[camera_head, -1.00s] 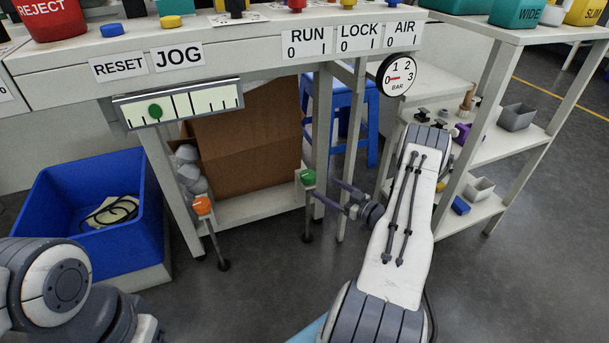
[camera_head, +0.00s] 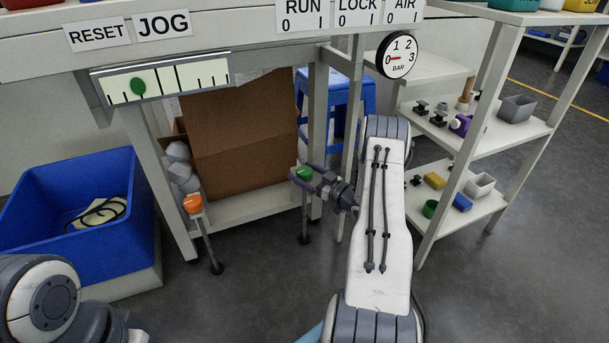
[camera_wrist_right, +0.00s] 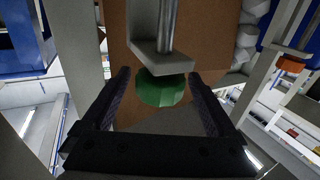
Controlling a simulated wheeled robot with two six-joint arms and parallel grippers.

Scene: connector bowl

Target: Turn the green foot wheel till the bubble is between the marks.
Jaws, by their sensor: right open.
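The green foot wheel (camera_head: 304,173) sits on a foot spindle at the bench's right front leg. In the right wrist view the green wheel (camera_wrist_right: 163,90) lies between the two fingers, with a gap on each side. My right gripper (camera_head: 308,181) is open around it; it also shows in the right wrist view (camera_wrist_right: 160,92). My left gripper is out of view; only part of my left arm shows.
An orange foot wheel (camera_head: 193,204) is on the left leg. A blue bin (camera_head: 75,250) stands at the left, a cardboard box (camera_head: 240,140) under the bench. A pressure gauge (camera_head: 398,55) hangs above. A shelf unit (camera_head: 520,140) stands right of my right arm.

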